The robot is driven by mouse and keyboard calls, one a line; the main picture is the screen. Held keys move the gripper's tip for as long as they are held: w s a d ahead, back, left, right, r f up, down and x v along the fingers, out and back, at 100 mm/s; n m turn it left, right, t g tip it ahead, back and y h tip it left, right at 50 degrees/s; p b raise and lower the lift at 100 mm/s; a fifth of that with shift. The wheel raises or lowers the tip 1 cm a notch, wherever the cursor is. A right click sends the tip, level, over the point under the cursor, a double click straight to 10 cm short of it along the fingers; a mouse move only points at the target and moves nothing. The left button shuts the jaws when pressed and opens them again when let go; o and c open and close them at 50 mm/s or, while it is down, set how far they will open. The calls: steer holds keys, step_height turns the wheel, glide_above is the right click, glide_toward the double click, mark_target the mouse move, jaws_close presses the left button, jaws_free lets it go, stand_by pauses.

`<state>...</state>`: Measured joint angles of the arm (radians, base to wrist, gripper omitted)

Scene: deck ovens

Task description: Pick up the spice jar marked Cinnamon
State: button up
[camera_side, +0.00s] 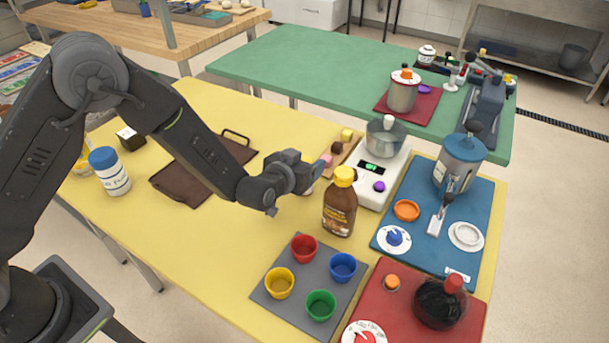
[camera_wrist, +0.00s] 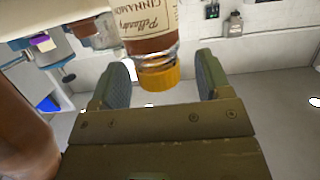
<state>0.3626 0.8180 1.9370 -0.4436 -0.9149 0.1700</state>
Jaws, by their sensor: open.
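The spice jar (camera_wrist: 150,22) fills the top middle of the wrist view, with a cream label reading CINNAMON. It appears upside down there, its orange-yellow cap (camera_wrist: 160,76) lowest. My gripper (camera_wrist: 163,65) is open, with one finger on each side of the cap and a visible gap on both sides. How deep the jar sits between the fingers is hard to tell. In the side view my gripper (camera_side: 306,178) is low over the yellow table, and the jar is mostly hidden behind it.
A brown sauce bottle (camera_side: 339,210) with a yellow cap stands close right of my gripper. Behind are a white scale (camera_side: 372,180) with a pot and a wooden board (camera_side: 345,153) with blocks. A grey mat (camera_side: 311,275) with coloured cups lies in front. Table to the left front is clear.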

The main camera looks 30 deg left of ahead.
steer(key=shift+x, duration=1.15)
steer(key=c, duration=1)
steer(key=shift+c, duration=0.4)
steer(key=shift+r, duration=0.15)
